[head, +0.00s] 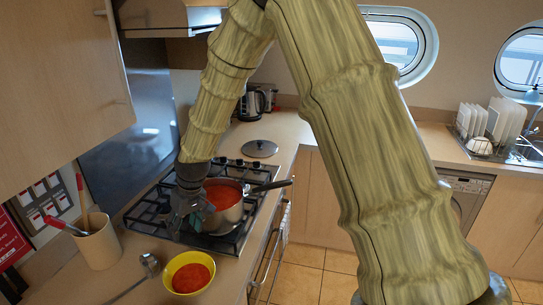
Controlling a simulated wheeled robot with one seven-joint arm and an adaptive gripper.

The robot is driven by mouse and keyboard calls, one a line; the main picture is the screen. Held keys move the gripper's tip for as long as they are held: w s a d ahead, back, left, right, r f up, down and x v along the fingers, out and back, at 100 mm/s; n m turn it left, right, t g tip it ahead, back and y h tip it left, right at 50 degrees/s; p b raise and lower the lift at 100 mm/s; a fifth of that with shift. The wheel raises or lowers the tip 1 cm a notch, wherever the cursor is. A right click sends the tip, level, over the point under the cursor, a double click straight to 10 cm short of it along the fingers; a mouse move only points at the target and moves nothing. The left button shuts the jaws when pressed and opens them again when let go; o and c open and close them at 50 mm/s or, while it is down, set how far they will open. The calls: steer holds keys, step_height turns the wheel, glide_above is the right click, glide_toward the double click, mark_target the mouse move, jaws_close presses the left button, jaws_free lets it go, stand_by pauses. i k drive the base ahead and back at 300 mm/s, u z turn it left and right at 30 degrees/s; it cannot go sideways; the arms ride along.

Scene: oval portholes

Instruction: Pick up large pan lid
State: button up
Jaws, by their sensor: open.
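A round grey lid (260,148) with a small knob lies flat on the counter beyond the hob, in the head view. My gripper (190,219) is open and points down over the hob, at the near left side of a metal pan (233,214). It is well short of the lid, nearer to me. The pan holds red sauce and has a dark handle pointing right. My gripper covers part of the pan's left side, and I cannot tell whether they touch.
A yellow bowl (174,267) of red food, a ladle (150,263) and a utensil pot (98,241) stand on the near counter. A kettle (251,104) stands behind the lid. A dish rack (486,132) is far right. Counter around the lid looks clear.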

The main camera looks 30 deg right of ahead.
mark_target(256, 148)
steer(key=z, duration=1)
